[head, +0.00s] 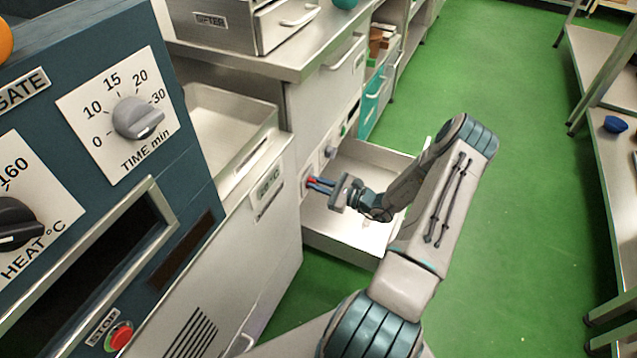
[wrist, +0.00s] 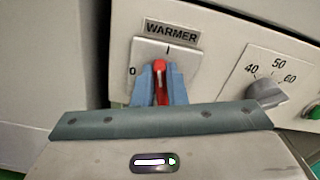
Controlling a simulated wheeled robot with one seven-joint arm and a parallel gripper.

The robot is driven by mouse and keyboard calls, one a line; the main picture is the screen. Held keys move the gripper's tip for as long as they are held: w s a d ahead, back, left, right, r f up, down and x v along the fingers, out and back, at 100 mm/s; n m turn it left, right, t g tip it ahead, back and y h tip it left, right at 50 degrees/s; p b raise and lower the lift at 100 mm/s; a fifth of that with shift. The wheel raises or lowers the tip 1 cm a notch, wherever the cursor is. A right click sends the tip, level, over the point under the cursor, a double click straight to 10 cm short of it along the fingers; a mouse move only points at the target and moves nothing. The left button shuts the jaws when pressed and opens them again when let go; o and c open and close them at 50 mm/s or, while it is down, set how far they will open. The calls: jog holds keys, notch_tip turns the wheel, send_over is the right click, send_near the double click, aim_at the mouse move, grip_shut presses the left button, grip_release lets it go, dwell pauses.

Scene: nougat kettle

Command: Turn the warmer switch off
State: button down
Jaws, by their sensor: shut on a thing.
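The warmer switch (wrist: 160,70) is a red handle on a white plate under a "WARMER" label (wrist: 172,31). The plate shows a mark at the top and a "0" at the left; the handle stands about upright, towards the top mark. My gripper (wrist: 159,84) is shut on the handle, with one blue finger on each side. In the head view my gripper (head: 320,185) reaches left to the front panel, above the open drawer. The fingers hide part of the handle there.
A grey dial (wrist: 265,92) marked 40, 50, 60 sits right of the switch, with a green button (wrist: 312,111) beyond it. An open metal drawer (head: 345,245) juts out below my gripper. The green floor (head: 530,200) to the right is clear.

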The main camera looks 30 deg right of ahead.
jog(key=n, duration=0.7)
jog(key=shift+s+a+f, duration=0.25)
jog(key=shift+f, duration=0.05)
jog(key=n, duration=0.3)
jog(key=shift+a+f+n+b, duration=0.1)
jog(key=shift+f+n+b, duration=0.1)
jog(key=shift+n+b, duration=0.2)
jog(key=shift+f+n, duration=0.15)
jog(key=shift+n, duration=1.55)
jog(key=c, duration=1.5)
grip_release()
jog(key=shift+o, duration=0.2)
jog(key=shift+s, duration=0.1)
